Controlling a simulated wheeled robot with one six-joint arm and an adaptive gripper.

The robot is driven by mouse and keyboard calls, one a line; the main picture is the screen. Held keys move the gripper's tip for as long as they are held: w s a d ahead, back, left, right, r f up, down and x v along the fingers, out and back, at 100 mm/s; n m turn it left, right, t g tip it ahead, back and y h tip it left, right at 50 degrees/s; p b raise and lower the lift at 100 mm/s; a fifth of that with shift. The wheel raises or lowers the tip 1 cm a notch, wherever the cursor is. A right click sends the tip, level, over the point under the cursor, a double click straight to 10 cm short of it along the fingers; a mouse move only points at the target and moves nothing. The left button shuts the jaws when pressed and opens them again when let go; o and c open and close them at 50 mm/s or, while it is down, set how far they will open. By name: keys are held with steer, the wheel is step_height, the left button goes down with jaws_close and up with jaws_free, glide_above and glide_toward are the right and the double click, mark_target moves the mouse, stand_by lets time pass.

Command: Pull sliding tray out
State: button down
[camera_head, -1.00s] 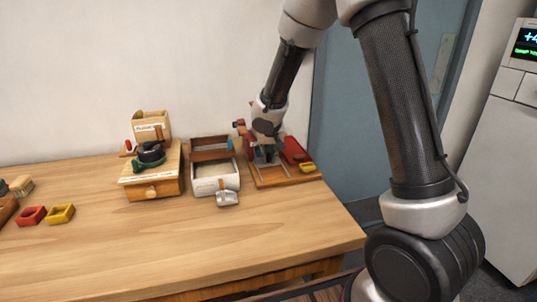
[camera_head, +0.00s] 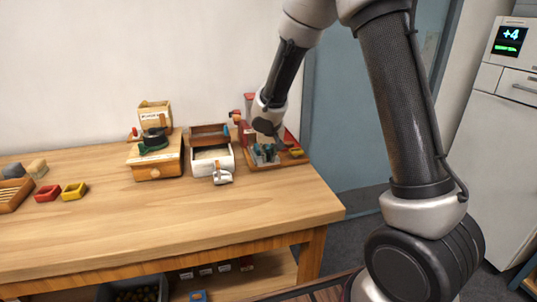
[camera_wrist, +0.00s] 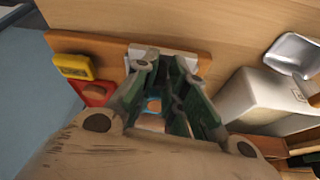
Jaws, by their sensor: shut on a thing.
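My gripper (camera_head: 265,157) is over the wooden station at the right end of the table, pointing down. In the wrist view its green fingers (camera_wrist: 163,65) are close together and shut on a pale grey piece (camera_wrist: 178,55) at the edge of the wooden board (camera_wrist: 112,48). This piece looks like part of the sliding tray, but the fingers hide most of it. A small blue thing shows between the fingers. How far the tray is out cannot be told.
Beside the station stands a white box (camera_head: 201,165) with a metal scoop (camera_head: 222,177) at its front. A wooden box with a drawer (camera_head: 155,162) is further left. Red (camera_head: 48,193) and yellow (camera_head: 74,191) small trays lie at left. The table's front is clear.

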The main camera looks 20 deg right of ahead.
steer(key=shift+s+f, duration=0.1)
steer(key=shift+s, duration=0.05)
steer(key=c, duration=1.5)
jaws_free()
steer(key=shift+o, duration=0.2)
steer(key=v, duration=1.2)
